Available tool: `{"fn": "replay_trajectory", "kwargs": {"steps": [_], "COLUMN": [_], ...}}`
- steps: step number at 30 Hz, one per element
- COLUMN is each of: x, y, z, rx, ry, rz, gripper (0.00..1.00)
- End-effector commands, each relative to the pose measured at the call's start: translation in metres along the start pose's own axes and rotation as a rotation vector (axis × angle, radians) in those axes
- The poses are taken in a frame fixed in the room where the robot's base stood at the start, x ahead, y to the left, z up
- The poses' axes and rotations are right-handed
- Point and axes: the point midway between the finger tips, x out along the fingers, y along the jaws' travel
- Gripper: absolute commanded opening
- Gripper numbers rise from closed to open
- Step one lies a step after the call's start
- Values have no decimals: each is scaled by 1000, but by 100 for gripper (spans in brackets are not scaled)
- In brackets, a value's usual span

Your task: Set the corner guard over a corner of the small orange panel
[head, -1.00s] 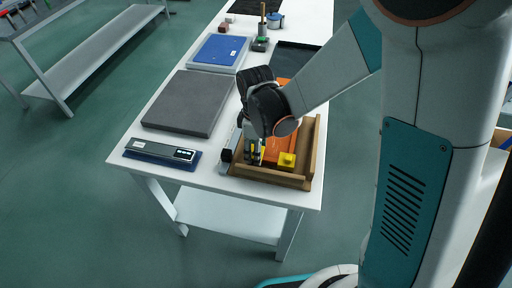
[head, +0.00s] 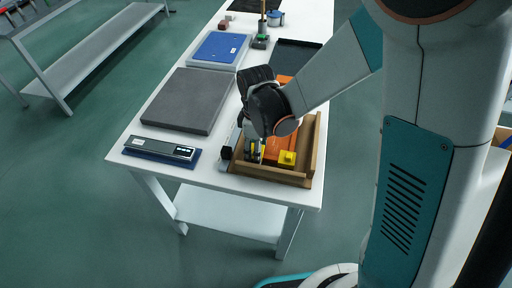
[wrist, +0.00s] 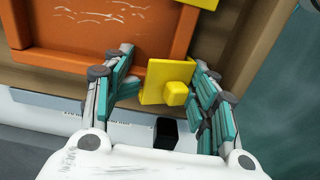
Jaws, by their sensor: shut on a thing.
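The small orange panel (head: 283,140) lies in a brown wooden tray at the near end of the table. Its corner also shows in the wrist view (wrist: 110,35). My gripper (wrist: 163,68) is shut on a yellow corner guard (wrist: 152,82), a square plate with a raised block, between its two fingers. The guard is at the panel's corner nearest my gripper; I cannot tell whether it is seated. A second yellow guard (head: 287,158) is on another corner of the panel, partly seen at the top of the wrist view (wrist: 204,3). In the head view my gripper (head: 254,158) hides much of the held guard.
The tray's wooden rim (head: 318,150) borders the panel. A small display device (head: 160,148) on a blue base, a dark grey slab (head: 187,100) and a blue panel (head: 219,47) occupy the table's left side. A black tray (head: 296,54) lies behind my arm.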

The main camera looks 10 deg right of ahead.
Motion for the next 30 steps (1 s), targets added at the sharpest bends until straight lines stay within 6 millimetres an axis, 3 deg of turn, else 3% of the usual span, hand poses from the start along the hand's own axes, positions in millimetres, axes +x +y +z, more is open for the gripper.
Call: {"fn": "replay_trajectory", "kwargs": {"steps": [9, 10, 13, 23, 30], "x": [1, 1, 1, -1, -27], "y": [0, 0, 1, 0, 0], "z": [1, 1, 1, 0, 1], "rx": [0, 1, 1, 0, 1], "ry": [-1, -1, -1, 0, 0], "rz": [1, 1, 2, 1, 1], "gripper": [19, 60, 80, 80, 80]}}
